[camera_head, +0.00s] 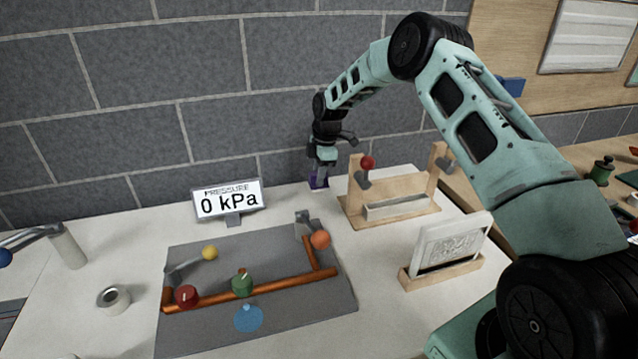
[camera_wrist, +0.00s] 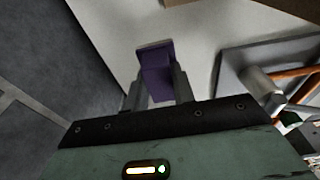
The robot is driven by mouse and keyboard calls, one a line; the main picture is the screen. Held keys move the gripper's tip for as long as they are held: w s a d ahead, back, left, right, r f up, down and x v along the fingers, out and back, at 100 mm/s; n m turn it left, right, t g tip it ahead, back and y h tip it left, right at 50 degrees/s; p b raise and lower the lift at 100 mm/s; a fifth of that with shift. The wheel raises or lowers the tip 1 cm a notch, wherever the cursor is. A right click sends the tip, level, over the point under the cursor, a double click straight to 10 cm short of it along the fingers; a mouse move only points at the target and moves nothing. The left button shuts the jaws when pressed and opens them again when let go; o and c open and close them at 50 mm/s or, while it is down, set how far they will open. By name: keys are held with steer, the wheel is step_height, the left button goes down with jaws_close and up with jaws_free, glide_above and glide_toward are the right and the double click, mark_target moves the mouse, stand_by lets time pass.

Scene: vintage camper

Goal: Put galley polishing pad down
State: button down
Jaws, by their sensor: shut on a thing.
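The polishing pad is a purple block (camera_wrist: 156,72). In the wrist view it sits between my gripper's two dark fingers (camera_wrist: 155,85), which are shut on it. In the head view my gripper (camera_head: 320,170) points down at the back of the white counter, close to the grey block wall, and the purple pad (camera_head: 319,182) shows at its tip. The pad is at or just above the counter top; I cannot tell whether it touches. The fingers hide part of it.
A wooden stand with a red knob (camera_head: 395,200) is just right of my gripper. A pressure sign (camera_head: 229,201) stands to the left. A grey panel with copper pipes (camera_head: 215,335) lies in front. A framed plate in a wooden holder (camera_head: 445,255) is at the front right.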

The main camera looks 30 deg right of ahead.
steer(key=shift+f+p, duration=0.45)
steer(key=shift+f, duration=1.65)
steer(key=c, duration=1.2)
jaws_free()
steer(key=shift+o, duration=0.2)
steer(key=shift+r, duration=0.1)
